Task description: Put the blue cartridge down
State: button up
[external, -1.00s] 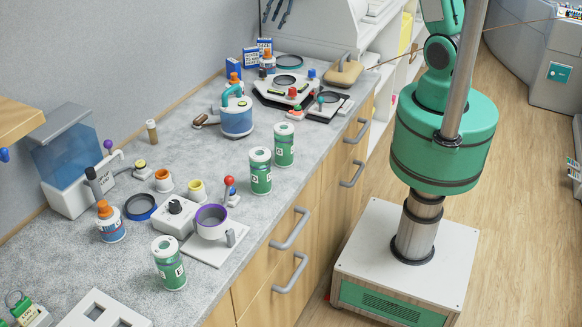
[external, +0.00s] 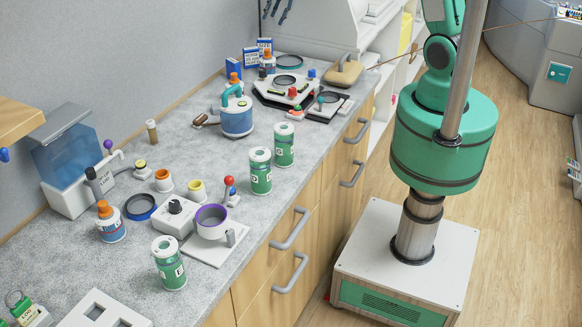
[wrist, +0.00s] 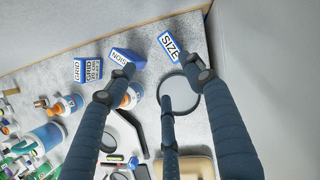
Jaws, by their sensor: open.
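Several blue-and-white boxes stand at the back of the counter, and I cannot tell which one the task calls the blue cartridge. The box marked SIZE (wrist: 171,46) is in the wrist view, and a matching box shows in the external view (external: 264,45). Beside it are the box marked NOIS (wrist: 124,59) and the box marked GRID (wrist: 87,71). My gripper (wrist: 160,72) has its dark blue fingers spread, with the SIZE box ahead between the outer fingertips. Nothing is clearly held.
A dark ring with a clear lens (wrist: 180,92) lies under the fingers, beside the SIZE box. A white and blue bottle with an orange cap (external: 267,63) stands close by. The wall (external: 120,50) runs close behind the boxes.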

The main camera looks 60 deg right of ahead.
jog(key=s+a+r+n, duration=1.4)
jog(key=s+a+r, duration=0.5)
jog(key=r, duration=0.3)
jog(key=s+a+n, duration=0.3)
jog(key=s+n, duration=0.2)
jog(key=s, duration=0.4)
jog(key=s+a+r+n+t+h, duration=0.1)
jog(key=s+a+n, duration=0.2)
jog(key=s+n, duration=0.3)
jog(key=s+a+n, duration=0.3)
jog(key=s+n, duration=0.2)
jog(key=s, duration=0.8)
jog(key=shift+s+r+h, duration=0.3)
jog(key=shift+s+r, duration=0.05)
notch_tip(320, 180, down, 4)
jog(key=b, duration=0.4)
jog(key=shift+f, duration=0.2)
